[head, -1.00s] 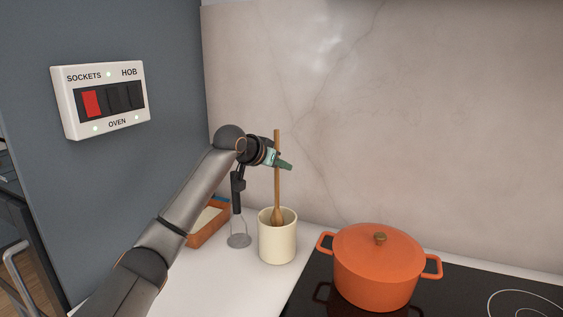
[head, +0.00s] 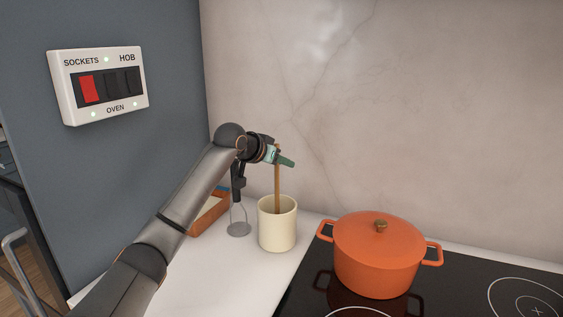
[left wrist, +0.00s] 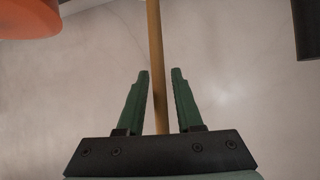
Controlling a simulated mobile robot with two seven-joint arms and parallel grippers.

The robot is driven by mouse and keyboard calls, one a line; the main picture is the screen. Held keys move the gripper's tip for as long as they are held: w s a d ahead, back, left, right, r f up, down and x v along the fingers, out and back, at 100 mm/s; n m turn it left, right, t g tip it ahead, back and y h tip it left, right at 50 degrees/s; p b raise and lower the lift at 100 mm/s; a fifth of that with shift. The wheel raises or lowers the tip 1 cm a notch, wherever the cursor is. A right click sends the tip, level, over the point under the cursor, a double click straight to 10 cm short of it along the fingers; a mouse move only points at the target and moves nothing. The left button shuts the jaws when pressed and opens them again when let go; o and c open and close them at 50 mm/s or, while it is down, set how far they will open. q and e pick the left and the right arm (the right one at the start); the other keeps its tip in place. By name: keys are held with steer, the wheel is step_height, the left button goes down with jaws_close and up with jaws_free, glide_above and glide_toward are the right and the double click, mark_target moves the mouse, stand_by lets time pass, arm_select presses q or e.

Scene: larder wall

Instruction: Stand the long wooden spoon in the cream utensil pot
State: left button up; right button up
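The cream utensil pot (head: 277,232) stands upright on the white worktop. The long wooden spoon (head: 277,185) stands almost upright in it, handle up; its head is hidden inside the pot. My left gripper (head: 287,161) is above the pot, at the upper end of the handle. In the left wrist view the spoon handle (left wrist: 154,50) runs between the two green fingers (left wrist: 160,73), with a gap visible on the right side, so the gripper is open around it. My right gripper is in neither view.
An orange lidded casserole (head: 378,262) stands on the black hob right of the pot. A clear, glass-like object (head: 239,222) and a terracotta-coloured tray (head: 209,217) are left of the pot. A switch panel (head: 98,85) is on the left wall.

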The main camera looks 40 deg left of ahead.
arm_select(q)
steer(key=shift+o, duration=1)
steer(key=b+v, duration=0.2)
steer(key=v, duration=1)
steer(key=shift+s+r, duration=0.15)
steer(key=shift+r, duration=0.05)
steer(key=shift+d, duration=0.1)
